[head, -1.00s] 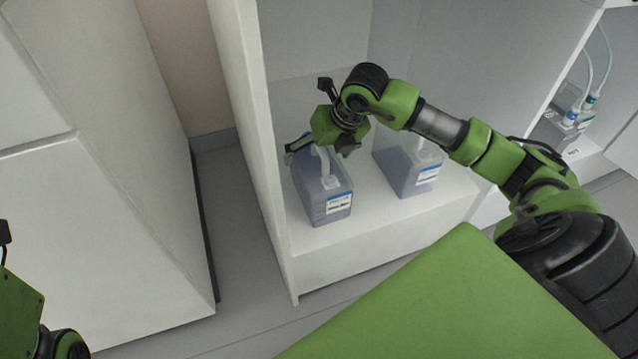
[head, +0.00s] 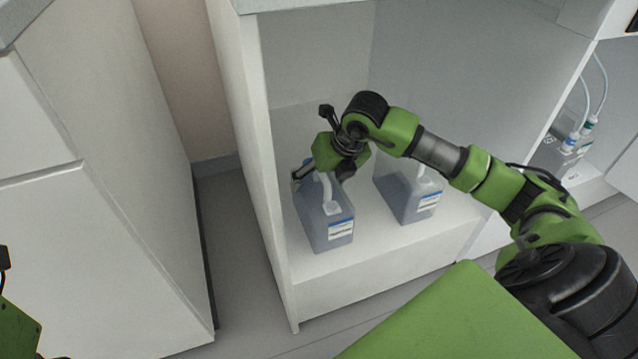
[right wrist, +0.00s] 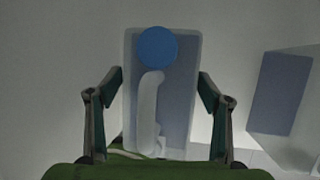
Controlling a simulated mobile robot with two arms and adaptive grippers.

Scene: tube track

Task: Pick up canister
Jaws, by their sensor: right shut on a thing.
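A translucent blue-grey canister (head: 325,226) with a white handle, a blue cap and a white-blue label stands upright on the left of the low cabinet shelf. My right gripper (head: 322,174) is over its top, shut on it, and hides part of the top. In the right wrist view, the canister (right wrist: 178,110) sits between the two fingers, with its blue cap and white handle facing the camera. A second similar canister (head: 408,197) stands to its right, apart from the gripper. Of my left arm only a small part shows at the left edge; its jaws cannot be made out.
The white cabinet (head: 375,275) has a side wall close to the left of the held canister and a back wall behind. Bottles with tubes (head: 573,140) stand in a bay at the far right. A white drawer unit (head: 100,220) stands at the left.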

